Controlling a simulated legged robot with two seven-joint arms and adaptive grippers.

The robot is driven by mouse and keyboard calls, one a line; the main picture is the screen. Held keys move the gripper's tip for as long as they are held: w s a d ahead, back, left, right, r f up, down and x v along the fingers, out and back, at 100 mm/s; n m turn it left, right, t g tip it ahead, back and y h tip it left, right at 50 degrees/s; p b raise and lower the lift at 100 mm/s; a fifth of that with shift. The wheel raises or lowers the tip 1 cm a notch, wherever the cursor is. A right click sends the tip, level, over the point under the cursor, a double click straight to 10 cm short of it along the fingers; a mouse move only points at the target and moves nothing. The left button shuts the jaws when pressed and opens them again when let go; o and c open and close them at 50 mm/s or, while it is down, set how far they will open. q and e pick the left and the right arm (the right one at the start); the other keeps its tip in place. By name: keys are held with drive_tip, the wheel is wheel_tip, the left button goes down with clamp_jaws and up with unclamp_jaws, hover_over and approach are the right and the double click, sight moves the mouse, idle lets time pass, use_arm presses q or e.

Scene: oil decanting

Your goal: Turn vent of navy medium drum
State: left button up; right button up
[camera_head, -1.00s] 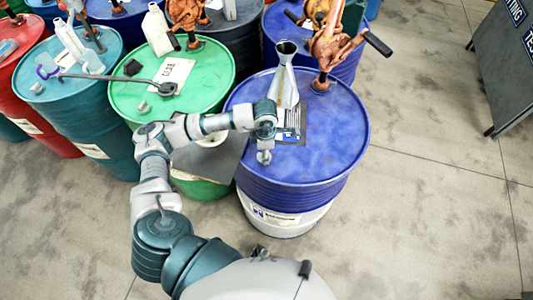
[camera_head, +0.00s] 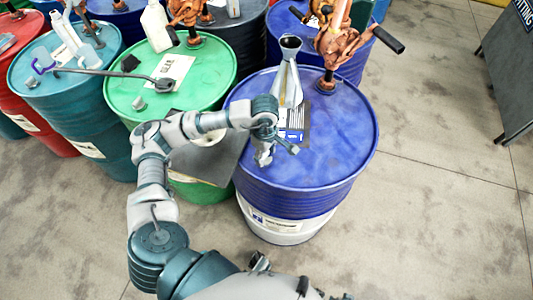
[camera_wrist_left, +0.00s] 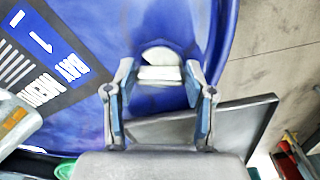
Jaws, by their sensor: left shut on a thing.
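The navy drum (camera_head: 335,125) stands at the centre right in the head view, with a blue top, a ribbed side and a white lower band. My left gripper (camera_head: 277,155) is at the near left part of its top. In the left wrist view, my left gripper (camera_wrist_left: 160,80) has a finger on each side of the pale round vent (camera_wrist_left: 160,62) and is shut on it. In the head view the gripper hides the vent.
A funnel (camera_head: 287,80) and an orange hand pump (camera_head: 338,45) stand on the navy drum. A green drum (camera_head: 210,75) and a teal drum (camera_head: 35,75) are to the left. A grey panel (camera_head: 212,155) lies beside my gripper.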

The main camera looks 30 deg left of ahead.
use_arm(q)
drive_tip(key=shift+w+a+r, duration=0.1)
drive_tip(key=shift+w+r, duration=0.05)
drive_tip(key=shift+r, duration=0.05)
drive_tip(key=o, duration=1.2)
drive_tip(key=shift+c, duration=0.2)
drive_tip(key=shift+f, duration=0.1)
wheel_tip(320, 180, up, 12)
drive_tip(key=shift+a+f, duration=0.1)
